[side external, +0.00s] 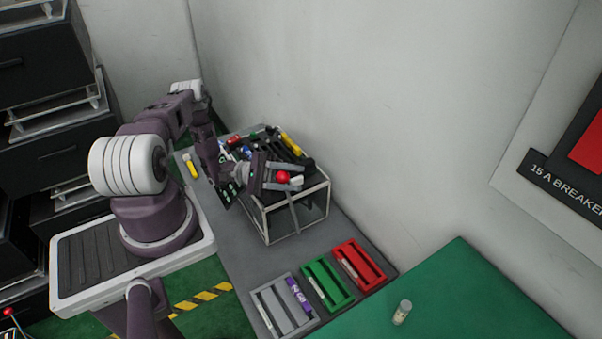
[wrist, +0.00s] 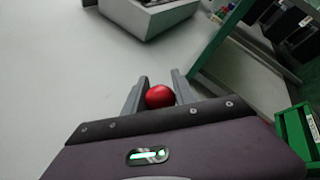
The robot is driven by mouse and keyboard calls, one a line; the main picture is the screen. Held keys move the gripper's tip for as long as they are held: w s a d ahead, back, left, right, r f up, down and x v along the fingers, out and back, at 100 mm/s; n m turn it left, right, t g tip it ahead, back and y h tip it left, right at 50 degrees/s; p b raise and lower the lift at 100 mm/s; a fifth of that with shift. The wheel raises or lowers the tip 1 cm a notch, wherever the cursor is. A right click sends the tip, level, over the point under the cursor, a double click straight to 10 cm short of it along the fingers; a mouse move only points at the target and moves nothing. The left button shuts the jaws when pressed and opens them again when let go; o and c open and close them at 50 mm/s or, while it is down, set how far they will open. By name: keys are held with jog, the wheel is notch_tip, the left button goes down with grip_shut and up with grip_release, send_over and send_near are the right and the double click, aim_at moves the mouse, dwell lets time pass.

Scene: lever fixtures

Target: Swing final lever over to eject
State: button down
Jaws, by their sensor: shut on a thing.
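A red ball knob (side external: 283,177) sits between the fingers of my gripper (side external: 295,175), at the front of a white-edged frame box (side external: 267,226) on the grey bench. In the wrist view the red ball (wrist: 160,96) lies between the two grey fingers of my gripper (wrist: 160,77), and they are shut on it. A grey bar (side external: 293,218) slants down below the knob in the side view. Whether it is the lever's shaft I cannot tell. My fingers and hand hide most of the lever and its pivot.
Several dark parts and coloured cylinders crowd the frame box's top. Grey (side external: 268,307), green (side external: 314,268) and red (side external: 336,249) trays stand at the bench's front end. A small jar (side external: 402,312) stands on the green table (side external: 470,290). The white wall (side external: 370,120) is close behind.

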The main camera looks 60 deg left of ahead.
jog(key=shift+s+f, duration=0.1)
jog(key=shift+s, duration=0.2)
jog(key=c, duration=1)
grip_release()
jog(key=shift+c, duration=0.2)
jog(key=v, duration=0.7)
